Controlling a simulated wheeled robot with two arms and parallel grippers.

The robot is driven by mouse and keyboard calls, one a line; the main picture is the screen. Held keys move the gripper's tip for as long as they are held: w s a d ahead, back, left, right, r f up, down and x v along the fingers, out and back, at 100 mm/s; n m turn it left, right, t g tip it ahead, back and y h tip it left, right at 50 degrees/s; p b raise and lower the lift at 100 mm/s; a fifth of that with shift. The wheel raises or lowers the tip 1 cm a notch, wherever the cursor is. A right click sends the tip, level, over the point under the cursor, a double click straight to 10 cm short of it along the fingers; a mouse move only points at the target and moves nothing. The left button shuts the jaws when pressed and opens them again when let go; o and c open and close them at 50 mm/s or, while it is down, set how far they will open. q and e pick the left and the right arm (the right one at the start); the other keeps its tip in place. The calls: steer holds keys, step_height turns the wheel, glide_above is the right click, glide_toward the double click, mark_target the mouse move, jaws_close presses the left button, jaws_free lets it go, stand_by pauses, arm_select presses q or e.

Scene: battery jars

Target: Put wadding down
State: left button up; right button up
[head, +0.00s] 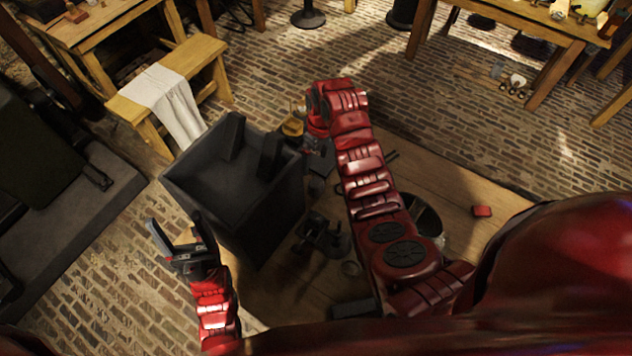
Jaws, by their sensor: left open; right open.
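I cannot make out any wadding for certain. My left gripper (178,240) is open and empty, beside the left side of a large dark open-topped box (278,215). My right arm reaches over the wooden surface and bends down at its far end. My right gripper (319,168) is small and dark there, just right of the box, with its fingers partly lost among dark things. A small yellow object (292,126) stands beside the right wrist, behind the box's far right corner.
A white cloth (172,100) hangs over a wooden bench (205,60). A dark device (322,238), a round container (428,215) and a small red object (482,211) are on the wooden surface (455,185).

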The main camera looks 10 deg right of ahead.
mark_target(316, 182)
steer(key=shift+n+t+h, duration=0.3)
steer(key=shift+n+h, duration=0.3)
steer(key=shift+n, duration=0.1)
steer(key=f+b, duration=0.8)
steer(key=shift+s+d, duration=0.25)
steer(key=shift+d, duration=0.1)
steer(key=shift+f, duration=0.55)
steer(key=f+p, duration=0.2)
steer(key=f, duration=0.2)
steer(key=shift+s+a+f+p, duration=0.2)
steer(key=shift+s+a+p, duration=0.1)
steer(key=shift+p, duration=0.1)
steer(key=shift+w+f, duration=0.15)
steer(key=shift+f, duration=0.25)
jaws_close()
steer(key=shift+r, duration=0.1)
